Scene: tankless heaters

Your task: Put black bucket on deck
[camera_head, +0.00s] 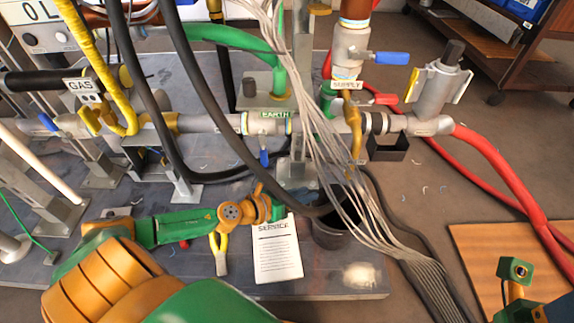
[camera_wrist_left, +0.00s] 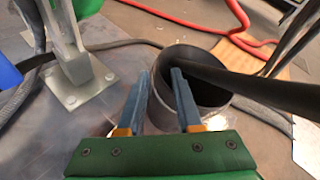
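The black bucket (camera_head: 331,234) is upright at the right part of the grey metal deck (camera_head: 335,282), with a dark hose crossing its mouth. Whether its base touches the deck is hard to tell. My left gripper (camera_head: 280,207) is at the bucket's left side. In the left wrist view, the fingers of my left gripper (camera_wrist_left: 157,95) are apart, with the near-left wall of the bucket (camera_wrist_left: 160,112) between them; the right finger overlaps the mouth. Contact with the wall cannot be made out. A green and orange part of my right arm shows at the lower right; its fingers are not visible.
A bundle of grey cables (camera_head: 372,222) hangs close over the bucket's right side. A service sheet (camera_head: 277,252) and yellow-handled pliers (camera_head: 220,253) lie left of it. Pipes and valves stand behind. Red hoses (camera_head: 490,155) and a wooden board (camera_head: 480,250) are on the floor at right.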

